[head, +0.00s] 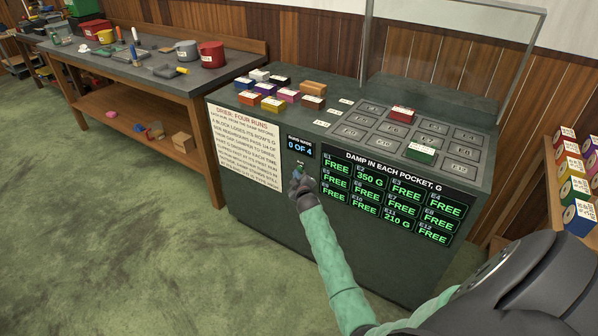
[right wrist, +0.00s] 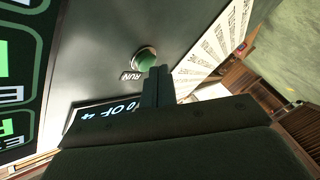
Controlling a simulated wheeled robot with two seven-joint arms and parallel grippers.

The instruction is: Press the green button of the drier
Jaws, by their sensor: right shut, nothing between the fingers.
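The green button (right wrist: 146,60) is a round knob on the drier's dark front, beside a RUN label, in the right wrist view. In the head view the button's spot (head: 300,164) is partly covered by my right gripper (head: 298,178). My right gripper is shut and empty. Its fingertips (right wrist: 159,72) are right by the button's edge in the wrist view; I cannot tell whether they touch it. The drier (head: 262,222) is a dark cabinet with a runs display (head: 300,147) reading 0 OF 4. My left gripper is not in view.
The damp panel (head: 392,196) shows 350 G at E2 and 210 G at E11; the rest read FREE. A red block (head: 401,115) and a green block (head: 421,152) sit on the pocket grid. Several blocks stand at the top left. A workbench (head: 135,70) stands left.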

